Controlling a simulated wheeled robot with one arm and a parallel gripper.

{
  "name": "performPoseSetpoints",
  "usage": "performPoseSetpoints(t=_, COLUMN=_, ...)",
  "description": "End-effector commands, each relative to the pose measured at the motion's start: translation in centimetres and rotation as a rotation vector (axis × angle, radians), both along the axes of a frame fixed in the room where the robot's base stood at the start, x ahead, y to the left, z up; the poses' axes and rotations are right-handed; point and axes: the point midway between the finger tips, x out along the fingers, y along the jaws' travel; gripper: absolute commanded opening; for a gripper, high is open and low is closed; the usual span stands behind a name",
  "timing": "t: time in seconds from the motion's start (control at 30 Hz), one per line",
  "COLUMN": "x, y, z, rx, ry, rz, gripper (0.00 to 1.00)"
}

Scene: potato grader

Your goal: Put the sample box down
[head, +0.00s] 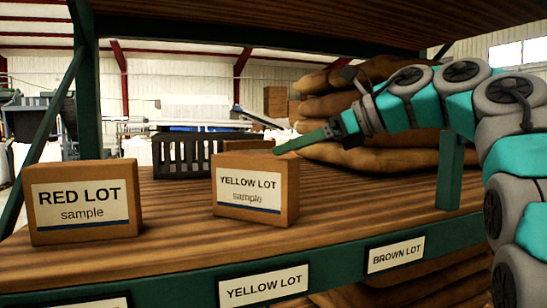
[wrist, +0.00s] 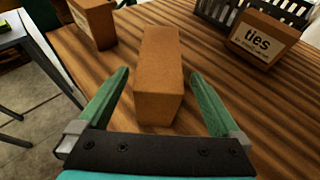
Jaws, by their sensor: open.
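The yellow lot sample box (head: 255,188) is a brown carton with a white label. It stands upright on the wooden shelf (head: 165,212), above the yellow lot tag (head: 263,287) on the front rail. My gripper (head: 282,149) reaches in from the right at the box's top. In the wrist view the box (wrist: 158,92) stands between my two green fingers, which are open with a visible gap on each side. The label is out of sight there.
The red lot sample box (head: 84,202) stands to the left. A black crate (head: 190,154) and a box marked ties (wrist: 261,38) are behind. Stacked brown sacks (head: 365,155) lie to the right, near my arm. An upper shelf (head: 270,22) hangs overhead.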

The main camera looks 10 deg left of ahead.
Motion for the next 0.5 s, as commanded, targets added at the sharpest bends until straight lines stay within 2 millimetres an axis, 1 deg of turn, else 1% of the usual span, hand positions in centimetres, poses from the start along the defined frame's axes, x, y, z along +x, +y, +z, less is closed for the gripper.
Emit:
performPoseSetpoints(t=0.03, x=-0.1, y=-0.9, z=0.3, rx=-0.001, ry=-0.004, rz=0.001, gripper=1.0)
performPoseSetpoints(t=0.1, x=-0.3, y=-1.9, z=0.6, rx=-0.001, ry=0.0, rz=-0.001, gripper=1.0)
performPoseSetpoints(t=0.2, x=-0.5, y=-2.7, z=1.1, rx=0.001, ry=0.001, rz=0.0, gripper=1.0)
performPoseSetpoints(t=0.33, x=-0.8, y=-3.4, z=1.4, rx=-0.001, ry=0.0, rz=0.001, gripper=1.0)
performPoseSetpoints(t=0.5, x=-0.9, y=-3.6, z=1.5, rx=-0.002, ry=0.0, rz=0.002, gripper=1.0)
